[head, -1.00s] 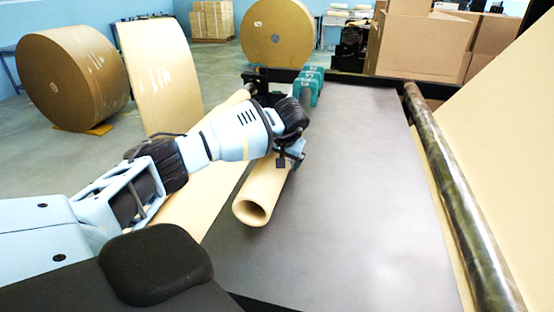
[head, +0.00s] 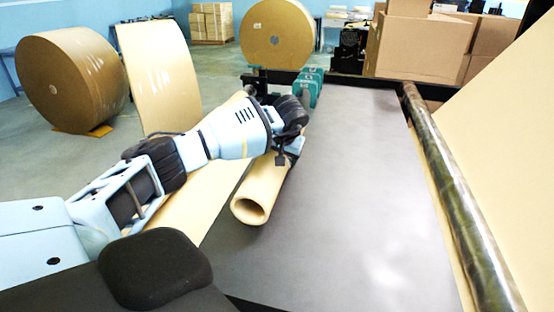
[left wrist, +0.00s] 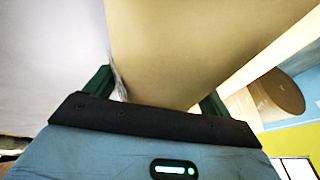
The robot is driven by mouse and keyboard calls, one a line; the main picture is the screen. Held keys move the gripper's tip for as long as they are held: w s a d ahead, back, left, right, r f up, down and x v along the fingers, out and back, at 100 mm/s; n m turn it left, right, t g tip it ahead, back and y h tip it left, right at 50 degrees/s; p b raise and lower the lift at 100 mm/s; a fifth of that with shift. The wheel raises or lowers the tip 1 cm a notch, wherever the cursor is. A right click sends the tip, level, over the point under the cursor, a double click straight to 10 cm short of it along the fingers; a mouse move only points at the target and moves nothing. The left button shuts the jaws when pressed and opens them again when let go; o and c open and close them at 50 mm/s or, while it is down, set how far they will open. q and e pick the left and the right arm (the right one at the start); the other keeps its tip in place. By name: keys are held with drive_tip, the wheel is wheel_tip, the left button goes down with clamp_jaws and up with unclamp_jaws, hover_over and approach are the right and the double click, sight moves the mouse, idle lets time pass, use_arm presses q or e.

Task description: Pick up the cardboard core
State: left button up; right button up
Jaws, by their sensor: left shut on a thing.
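The cardboard core (head: 262,190) is a tan hollow tube lying lengthwise at the left side of the dark grey table, its open end facing me. My left gripper (head: 287,150) is at the far part of the core, and the arm partly hides that part. In the left wrist view the core (left wrist: 190,45) fills the space between the two green fingers of the left gripper (left wrist: 158,92), which is shut on it. I cannot tell whether the core is clear of the table. My right gripper is not in view.
The grey table top (head: 345,190) is clear to the right of the core. A dark shiny roller (head: 455,190) runs along its right edge. Teal clamps (head: 308,88) stand at the far end. Large kraft rolls (head: 72,80) and cardboard boxes (head: 420,45) stand behind.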

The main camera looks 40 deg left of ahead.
sight(278, 185)
use_arm(q)
wheel_tip(278, 185, up, 3)
drive_tip(key=s+d, duration=0.3)
drive_tip(key=d, duration=0.1)
drive_tip(key=s+d, duration=0.3)
drive_tip(key=s, duration=0.1)
drive_tip(key=s+d+r, duration=0.1)
drive_tip(key=s+d, duration=0.3)
drive_tip(key=shift+d, duration=0.35)
drive_tip(key=shift+r, duration=0.1)
